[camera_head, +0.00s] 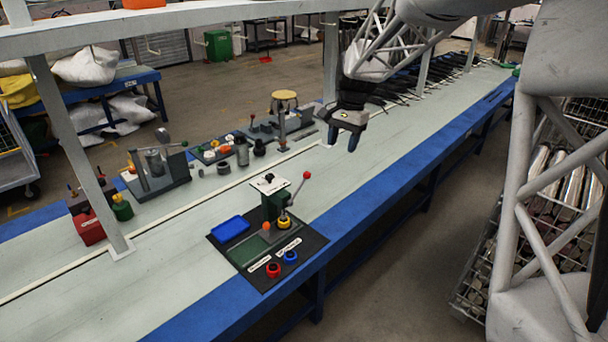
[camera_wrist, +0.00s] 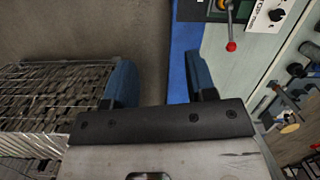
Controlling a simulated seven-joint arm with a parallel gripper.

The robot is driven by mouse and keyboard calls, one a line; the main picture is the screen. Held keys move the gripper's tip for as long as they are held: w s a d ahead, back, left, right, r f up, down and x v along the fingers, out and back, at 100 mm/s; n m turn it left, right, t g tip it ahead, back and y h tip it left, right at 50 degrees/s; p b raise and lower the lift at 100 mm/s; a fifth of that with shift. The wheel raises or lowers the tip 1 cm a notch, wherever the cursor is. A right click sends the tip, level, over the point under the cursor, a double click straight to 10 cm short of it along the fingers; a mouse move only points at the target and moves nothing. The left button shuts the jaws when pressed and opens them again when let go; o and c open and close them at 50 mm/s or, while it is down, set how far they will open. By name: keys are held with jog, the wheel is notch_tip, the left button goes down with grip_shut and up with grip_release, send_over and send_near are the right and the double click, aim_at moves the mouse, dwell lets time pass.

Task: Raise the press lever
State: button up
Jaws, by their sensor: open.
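The green press (camera_head: 272,205) stands on a black mat (camera_head: 262,278) near the table's blue front edge. Its lever (camera_head: 298,188) slants up and to the right from the press's side and ends in a red ball knob. The lever also shows at the top of the wrist view (camera_wrist: 229,25), with its red knob, right of my fingers. My gripper (camera_head: 344,142) is open and empty, with blue fingers. It hangs above the table, to the right of and beyond the press, apart from the lever. The fingers also show in the wrist view (camera_wrist: 160,75).
A blue tray (camera_head: 230,228), a red ring (camera_head: 273,269) and a blue ring (camera_head: 290,257) sit on the mat. A grey fixture (camera_head: 158,170) and several small parts stand behind. A post (camera_head: 85,165) rises at left. The table right of the press is clear.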

jog(key=w+a+f+m+g, duration=0.15)
jog(key=w+a+f, duration=0.25)
jog(key=w+f, duration=0.6)
jog(key=m+g, duration=0.1)
jog(key=m, duration=0.2)
send_near(304, 180)
notch_tip(304, 180, down, 2)
jog(key=shift+s+d+f+n+y, duration=0.1)
jog(key=shift+f+n+y, duration=0.15)
jog(key=shift+y, duration=0.15)
jog(key=shift+x, duration=3.85)
jog(key=shift+s, duration=0.1)
grip_shut()
